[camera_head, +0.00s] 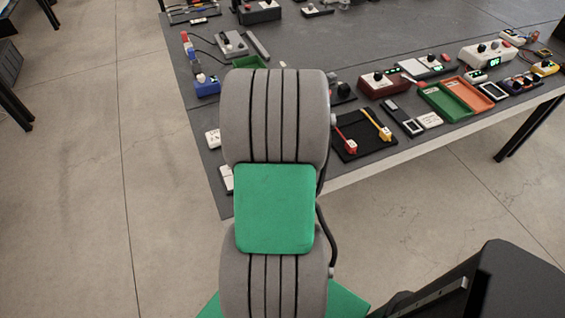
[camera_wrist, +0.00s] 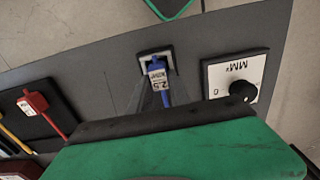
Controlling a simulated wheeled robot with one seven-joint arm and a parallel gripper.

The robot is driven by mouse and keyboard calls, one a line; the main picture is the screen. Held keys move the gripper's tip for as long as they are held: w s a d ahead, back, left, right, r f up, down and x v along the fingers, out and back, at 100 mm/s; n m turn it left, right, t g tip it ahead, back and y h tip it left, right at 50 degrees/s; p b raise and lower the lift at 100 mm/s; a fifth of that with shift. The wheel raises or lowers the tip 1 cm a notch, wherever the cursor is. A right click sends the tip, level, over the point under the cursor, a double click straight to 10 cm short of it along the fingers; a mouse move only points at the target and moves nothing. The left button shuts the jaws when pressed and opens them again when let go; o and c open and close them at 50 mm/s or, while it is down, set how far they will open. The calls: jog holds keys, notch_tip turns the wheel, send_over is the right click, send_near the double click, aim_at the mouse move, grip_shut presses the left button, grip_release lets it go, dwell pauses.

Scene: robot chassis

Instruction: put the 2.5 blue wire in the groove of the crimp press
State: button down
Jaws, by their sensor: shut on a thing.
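In the wrist view, the blue wire (camera_wrist: 165,97), with a white tag reading 2.5, is between the fingers of my gripper (camera_wrist: 157,92), which is shut on it. Its far blue end overlaps a small white-framed dark slot (camera_wrist: 143,54), apparently the crimp press groove. I cannot tell whether the wire is seated in it or held above it. Beside it on the right is a white panel (camera_wrist: 220,75) marked MM², with a black knob (camera_wrist: 241,91). In the head view my arm hides my gripper and the blue wire.
A black tray (camera_head: 348,148) holds a red wire (camera_head: 349,145) and a yellow wire (camera_head: 383,133). Right of it are a green tray (camera_head: 437,105), an orange tray (camera_head: 470,97) and several devices. My gripper is near the edge of the grey table (camera_head: 290,40).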

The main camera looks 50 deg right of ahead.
jog(key=shift+f, duration=0.15)
jog(key=c, duration=1.1)
grip_release()
jog(key=shift+c, duration=0.2)
notch_tip(320, 180, up, 8)
jog(key=shift+f, duration=0.1)
